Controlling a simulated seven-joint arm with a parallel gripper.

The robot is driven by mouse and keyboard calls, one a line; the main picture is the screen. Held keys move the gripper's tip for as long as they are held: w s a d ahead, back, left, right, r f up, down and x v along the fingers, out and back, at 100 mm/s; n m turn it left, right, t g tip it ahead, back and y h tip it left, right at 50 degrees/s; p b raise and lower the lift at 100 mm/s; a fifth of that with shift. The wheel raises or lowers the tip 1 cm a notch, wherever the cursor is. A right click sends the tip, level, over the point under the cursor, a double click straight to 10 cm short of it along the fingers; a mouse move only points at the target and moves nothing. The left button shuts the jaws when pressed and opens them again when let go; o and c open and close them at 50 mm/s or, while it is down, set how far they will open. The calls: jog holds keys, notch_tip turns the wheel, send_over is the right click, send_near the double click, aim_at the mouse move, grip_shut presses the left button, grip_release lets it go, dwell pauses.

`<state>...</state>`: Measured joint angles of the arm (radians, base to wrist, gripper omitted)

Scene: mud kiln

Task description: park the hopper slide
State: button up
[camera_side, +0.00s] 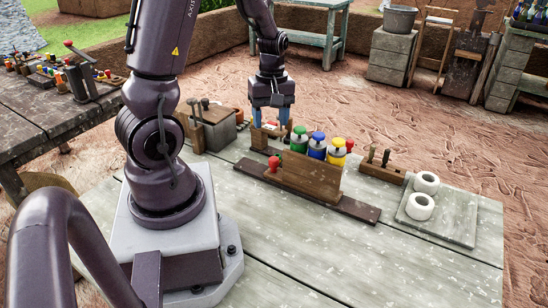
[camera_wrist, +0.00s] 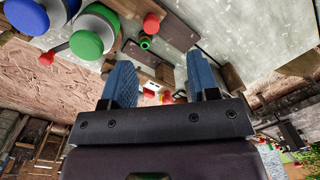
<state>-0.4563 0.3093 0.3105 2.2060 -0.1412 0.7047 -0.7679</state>
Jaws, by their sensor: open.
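A wooden board with a red knob (camera_side: 273,162) stands upright on a long dark rail (camera_side: 345,206) in the side view; this looks like the hopper slide, but I cannot be sure. Behind it stand jars with a green lid (camera_side: 299,130), a blue lid (camera_side: 318,136) and a yellow lid (camera_side: 338,142). My gripper (camera_side: 272,122) points down behind the board's left end, left of the green-lidded jar, its blue fingers apart. In the wrist view my gripper (camera_wrist: 162,78) is open, with nothing clearly held. The green lid (camera_wrist: 87,44) and a red knob (camera_wrist: 151,22) lie beyond the fingers.
A grey block with upright handles (camera_side: 212,125) stands left of my gripper. A wooden holder with pegs (camera_side: 382,167) and a board bearing two white rings (camera_side: 445,214) are at the right. The table front (camera_side: 350,260) is bare. A cluttered bench (camera_side: 40,115) stands at the left.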

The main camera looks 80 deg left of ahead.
aim_at(274, 159)
jog(key=f+n, duration=0.1)
jog(key=f, duration=0.3)
jog(key=f+n, duration=0.1)
jog(key=f, duration=0.3)
jog(key=w+a+f+n, duration=0.1)
jog(key=f, duration=0.3)
jog(key=shift+f, duration=0.4)
grip_shut()
jog(key=w+d, duration=0.6)
jog(key=shift+w, duration=0.15)
